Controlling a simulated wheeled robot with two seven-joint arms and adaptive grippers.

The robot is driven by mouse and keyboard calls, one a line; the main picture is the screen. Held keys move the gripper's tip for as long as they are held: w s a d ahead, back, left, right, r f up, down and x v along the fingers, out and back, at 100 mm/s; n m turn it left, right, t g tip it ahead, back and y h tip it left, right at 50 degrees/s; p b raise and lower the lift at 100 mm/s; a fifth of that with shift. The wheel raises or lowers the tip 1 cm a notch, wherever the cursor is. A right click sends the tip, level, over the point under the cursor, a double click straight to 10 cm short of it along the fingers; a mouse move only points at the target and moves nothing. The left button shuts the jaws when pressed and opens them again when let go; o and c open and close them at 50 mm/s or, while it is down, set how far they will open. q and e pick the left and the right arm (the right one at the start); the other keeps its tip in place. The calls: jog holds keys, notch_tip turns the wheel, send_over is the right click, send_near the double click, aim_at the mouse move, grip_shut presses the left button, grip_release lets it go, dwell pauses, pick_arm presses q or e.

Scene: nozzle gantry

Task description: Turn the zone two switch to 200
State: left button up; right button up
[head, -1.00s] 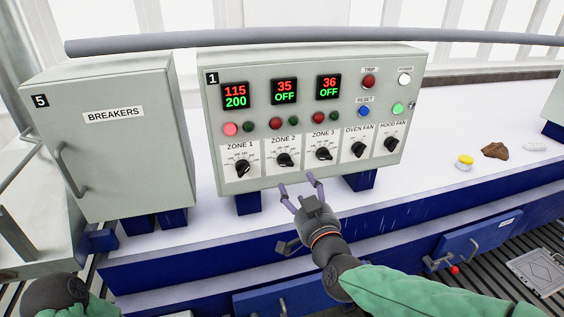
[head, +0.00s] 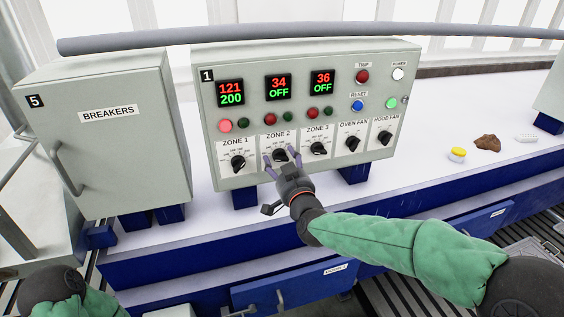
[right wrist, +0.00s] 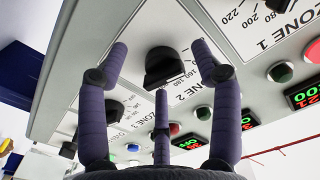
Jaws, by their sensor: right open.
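The zone 2 switch (head: 280,155) is a black knob on the grey control panel (head: 300,183), under the zone 2 display (head: 278,87), which reads 34 over OFF. My right gripper (head: 282,159) is open at this knob, its fingers spread to either side. In the right wrist view the knob (right wrist: 166,67) lies between the open fingertips; I cannot tell whether they touch it. The knob's exact pointer setting is hard to read. My left arm shows at the lower left corner of the head view, but its gripper is out of view.
The zone 1 knob (head: 238,163) and zone 3 knob (head: 318,149) are close on either side. The zone 1 display (head: 231,93) reads 121 over 200. A breakers cabinet (head: 110,155) stands at the left. The bench right of the panel holds a yellow-topped item (head: 457,154) and a brown lump (head: 487,143).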

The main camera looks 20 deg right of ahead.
jog(key=c, duration=1.2)
jog(key=shift+f, duration=0.1)
